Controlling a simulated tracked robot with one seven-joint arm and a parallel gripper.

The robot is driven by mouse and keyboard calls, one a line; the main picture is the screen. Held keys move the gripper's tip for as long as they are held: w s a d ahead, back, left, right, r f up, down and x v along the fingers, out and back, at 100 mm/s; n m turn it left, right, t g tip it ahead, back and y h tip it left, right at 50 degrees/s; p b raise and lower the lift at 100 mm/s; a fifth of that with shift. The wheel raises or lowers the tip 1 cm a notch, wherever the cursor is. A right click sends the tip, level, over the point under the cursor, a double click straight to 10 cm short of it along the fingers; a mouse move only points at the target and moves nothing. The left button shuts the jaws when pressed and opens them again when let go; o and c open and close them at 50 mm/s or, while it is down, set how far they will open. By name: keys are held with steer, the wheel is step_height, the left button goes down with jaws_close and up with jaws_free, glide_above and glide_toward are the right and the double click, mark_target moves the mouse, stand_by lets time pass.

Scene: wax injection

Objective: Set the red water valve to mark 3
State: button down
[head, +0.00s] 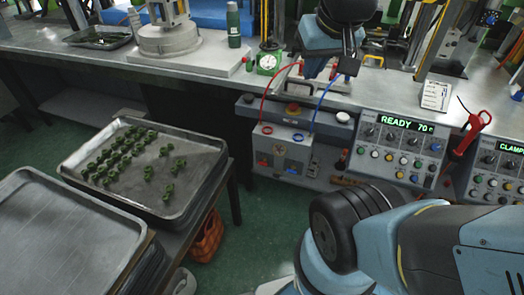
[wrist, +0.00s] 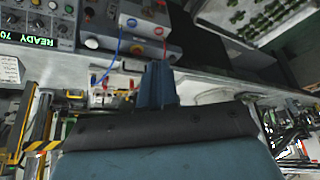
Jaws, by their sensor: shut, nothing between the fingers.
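A white box (head: 283,150) with a red and a blue hose stands under the bench edge; it also shows at the top of the wrist view (wrist: 150,22). The red hose (head: 268,95) rises to a light plate (head: 290,78) on the bench, where small red and blue parts show. A small red part (wrist: 131,84) in the wrist view may be the red valve. Its marks and setting are too small to read. My gripper (wrist: 158,72) is shut and empty, above the bench near this plate. In the head view, my arm partly covers the plate.
A control box (head: 400,145) reading READY 70 stands right of the hoses. A green dial gauge (head: 268,63) and a green flask (head: 234,25) stand left of the plate. A tray of green pieces (head: 190,200) sits at left. A red tool (head: 468,135) hangs at right.

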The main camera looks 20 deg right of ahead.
steer(key=w+a+f+m+g, duration=0.2)
steer(key=w+a+f+m, duration=0.15)
steer(key=w+f, duration=1.3)
steer(key=w+f+m+h, duration=0.1)
steer(key=w+f, duration=0.3)
steer(key=f, duration=0.8)
steer(key=w+d+f+m+h, duration=0.1)
steer(key=w+f, duration=0.3)
steer(key=f, duration=0.8)
steer(key=shift+w+m+g, duration=0.2)
steer(key=shift+m+g, duration=0.2)
steer(key=shift+m, duration=0.35)
steer(key=shift+f, duration=0.1)
glide_above(266, 164)
steer(key=f, duration=1.1)
steer(key=shift+s+a+f, duration=0.25)
steer(key=shift+s+a, duration=0.1)
steer(key=shift+s, duration=0.05)
steer(key=shift+f, duration=1.05)
